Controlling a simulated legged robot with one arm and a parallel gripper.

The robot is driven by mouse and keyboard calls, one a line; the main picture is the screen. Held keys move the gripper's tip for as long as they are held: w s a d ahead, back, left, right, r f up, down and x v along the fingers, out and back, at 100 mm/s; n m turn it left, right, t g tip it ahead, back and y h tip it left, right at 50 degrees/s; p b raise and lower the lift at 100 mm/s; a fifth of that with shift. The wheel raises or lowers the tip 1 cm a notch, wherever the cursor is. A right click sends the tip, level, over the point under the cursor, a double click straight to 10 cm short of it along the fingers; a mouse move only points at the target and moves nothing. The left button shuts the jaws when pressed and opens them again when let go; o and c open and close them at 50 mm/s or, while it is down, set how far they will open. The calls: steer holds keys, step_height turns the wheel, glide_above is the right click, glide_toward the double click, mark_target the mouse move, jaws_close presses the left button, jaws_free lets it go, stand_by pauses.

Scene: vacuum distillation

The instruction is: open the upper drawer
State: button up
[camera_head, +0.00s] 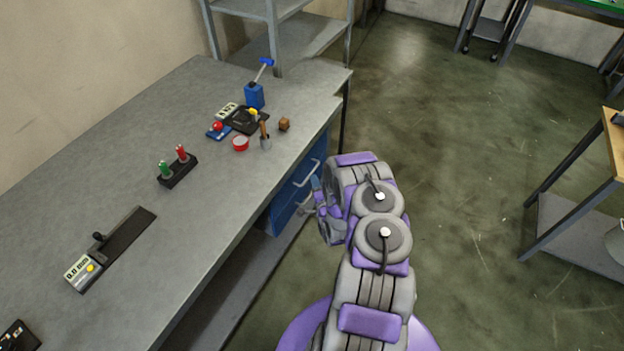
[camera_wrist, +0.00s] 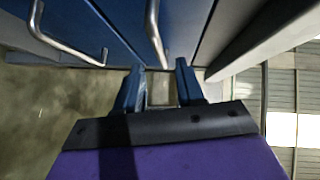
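A blue drawer unit (camera_head: 284,209) hangs under the workbench, with two bar handles on its front. The upper drawer's handle (camera_head: 307,173) shows in the head view, and in the wrist view the same handle (camera_wrist: 154,30) lies ahead of the gap between my fingers. The lower drawer's handle (camera_wrist: 70,48) is to its left in the wrist view. Both drawers look shut. My gripper (camera_wrist: 160,78) has its two blue fingers apart with nothing between them, close to the drawer front. In the head view my gripper (camera_head: 318,190) is partly hidden by my arm.
Open floor (camera_head: 450,140) lies to the right, before another table (camera_head: 580,160).

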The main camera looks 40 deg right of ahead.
steer(key=b+x, duration=0.1)
steer(key=x, duration=0.4)
steer(key=shift+w, duration=0.1)
jaws_close()
stand_by(0.3)
steer(key=shift+f, duration=0.1)
